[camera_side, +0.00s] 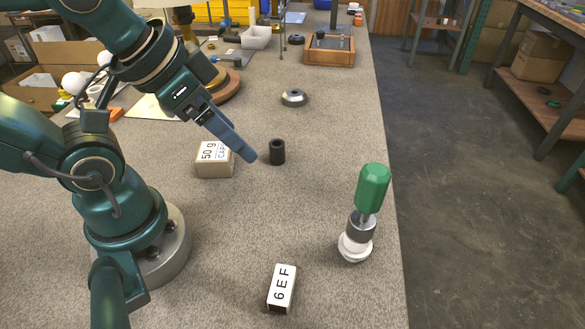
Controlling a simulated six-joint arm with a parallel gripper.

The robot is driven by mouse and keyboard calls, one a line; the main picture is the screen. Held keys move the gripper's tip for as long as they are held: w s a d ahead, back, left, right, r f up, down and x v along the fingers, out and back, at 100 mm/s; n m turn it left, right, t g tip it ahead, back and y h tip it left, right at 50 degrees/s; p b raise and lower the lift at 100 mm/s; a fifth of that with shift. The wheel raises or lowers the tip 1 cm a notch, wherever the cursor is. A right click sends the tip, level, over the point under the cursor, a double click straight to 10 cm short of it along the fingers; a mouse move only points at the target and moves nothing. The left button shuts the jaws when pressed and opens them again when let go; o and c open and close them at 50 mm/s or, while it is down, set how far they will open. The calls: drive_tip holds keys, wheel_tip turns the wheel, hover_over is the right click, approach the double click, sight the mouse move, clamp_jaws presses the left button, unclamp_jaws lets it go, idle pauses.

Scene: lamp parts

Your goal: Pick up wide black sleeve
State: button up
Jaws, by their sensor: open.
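The black sleeve (277,152) stands upright on the grey worktop, a short cylinder with a dark opening at its top. My gripper (250,157) reaches down from the upper left, and its tip is just left of the sleeve, apparently apart from it. I see the fingers side-on, one overlapping the other, so the gap between them is hidden. The gripper is open and nothing shows in it.
A cardboard box marked 50 g (214,160) sits close to the left of the sleeve. A grey metal disc (294,97) lies behind it. A green-topped part (372,188) stands near the right edge, and a small 6EF box (282,289) lies in front.

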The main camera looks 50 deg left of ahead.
drive_tip(key=w+r+m, duration=0.2)
drive_tip(key=w, duration=0.3)
drive_tip(key=g, duration=0.3)
hover_over(276, 143)
drive_tip(key=d, duration=0.2)
drive_tip(key=s+x, duration=0.2)
drive_tip(key=x, duration=0.5)
drive_tip(key=shift+g, duration=0.6)
drive_tip(key=f, duration=0.1)
drive_tip(key=a+f, duration=0.1)
drive_tip(key=f, duration=0.3)
drive_tip(key=shift+a, duration=0.4)
drive_tip(key=shift+a+f+n, duration=0.1)
drive_tip(key=shift+f+n, duration=0.2)
drive_tip(key=shift+f, duration=0.35)
drive_tip(key=shift+w+f, duration=0.2)
drive_tip(key=shift+f, duration=1.8)
drive_tip(key=shift+c, duration=0.3)
clamp_jaws()
